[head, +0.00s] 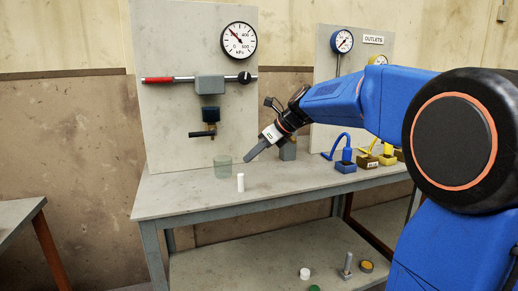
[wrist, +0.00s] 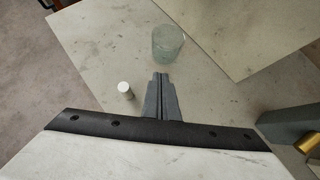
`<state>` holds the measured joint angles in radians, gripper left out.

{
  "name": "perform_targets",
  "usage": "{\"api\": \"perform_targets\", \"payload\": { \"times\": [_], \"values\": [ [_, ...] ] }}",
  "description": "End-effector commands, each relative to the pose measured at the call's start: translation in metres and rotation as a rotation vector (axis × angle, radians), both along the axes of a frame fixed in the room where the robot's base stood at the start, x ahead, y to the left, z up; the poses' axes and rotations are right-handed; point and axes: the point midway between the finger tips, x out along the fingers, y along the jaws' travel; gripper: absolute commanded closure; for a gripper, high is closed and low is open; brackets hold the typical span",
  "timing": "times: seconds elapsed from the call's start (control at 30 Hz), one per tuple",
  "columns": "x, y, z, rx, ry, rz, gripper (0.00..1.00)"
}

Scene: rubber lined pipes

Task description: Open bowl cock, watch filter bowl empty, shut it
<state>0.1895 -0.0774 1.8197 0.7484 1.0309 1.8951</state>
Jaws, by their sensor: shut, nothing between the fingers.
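The filter bowl (head: 209,114) is small and dark and hangs under a grey housing (head: 209,87) on the left upright panel. The bowl cock (head: 202,133), with a dark lever lying about level, sits below it. Any liquid in the bowl is too small and dark to tell. A clear greenish cup (head: 222,168) stands on the bench below the cock; it also shows in the wrist view (wrist: 168,43). My gripper (head: 247,158) is shut and empty, pointing down-left, to the right of the cock and above the bench. Its closed fingers (wrist: 160,76) point toward the cup in the wrist view.
A white cylinder (head: 240,182) stands in front of the cup. Blue (head: 345,166) and yellow (head: 368,162) hose fittings stand at right. The bench's left front is clear.

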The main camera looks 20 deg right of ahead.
Motion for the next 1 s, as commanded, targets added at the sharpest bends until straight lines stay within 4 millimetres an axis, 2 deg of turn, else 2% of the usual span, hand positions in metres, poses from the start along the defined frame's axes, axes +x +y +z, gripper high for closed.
{"api": "perform_targets", "payload": {
  "times": [0.13, 0.4, 1.0],
  "values": [
    [0.013, 0.014, -0.019, 0.000, 0.003, 0.002, 1.00],
    [0.036, 0.037, -0.018, -0.001, 0.000, 0.004, 1.00],
    [0.045, 0.045, -0.018, 0.000, 0.000, 0.001, 1.00]
  ]
}}
